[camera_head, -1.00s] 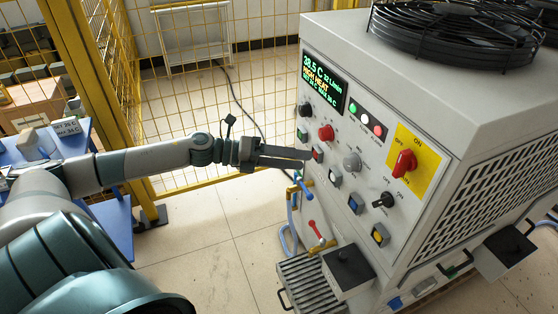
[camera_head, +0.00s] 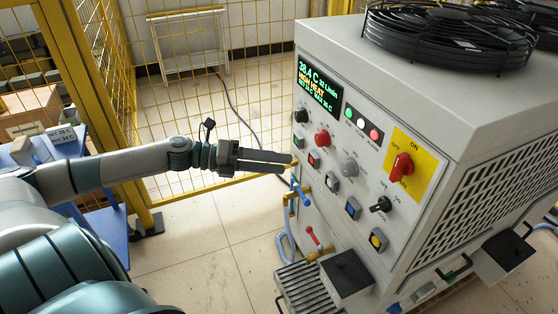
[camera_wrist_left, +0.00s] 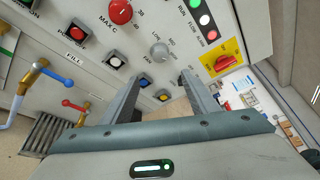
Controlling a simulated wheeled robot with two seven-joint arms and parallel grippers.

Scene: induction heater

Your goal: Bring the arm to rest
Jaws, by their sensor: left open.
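My left arm (camera_head: 110,172) reaches in from the left in the head view. My left gripper (camera_head: 285,161) is open and empty, its fingers pointing right at the control panel of the heater cabinet (camera_head: 365,165). In the head view the fingertips are close to the panel's left edge; whether they touch cannot be told. The left wrist view shows the two gripper fingers (camera_wrist_left: 160,92) spread apart with nothing between them but the panel behind. The display (camera_head: 319,89) shows 38.4 C and HIGH HEAT. My right gripper is not in view.
A red knob (camera_head: 402,165) sits on a yellow plate. Blue-handled (camera_head: 300,192) and red-handled (camera_head: 312,236) valves stick out at the cabinet's lower left. A yellow mesh fence (camera_head: 265,60) stands behind. A blue table (camera_head: 65,150) is at the left. The floor (camera_head: 200,250) below the arm is clear.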

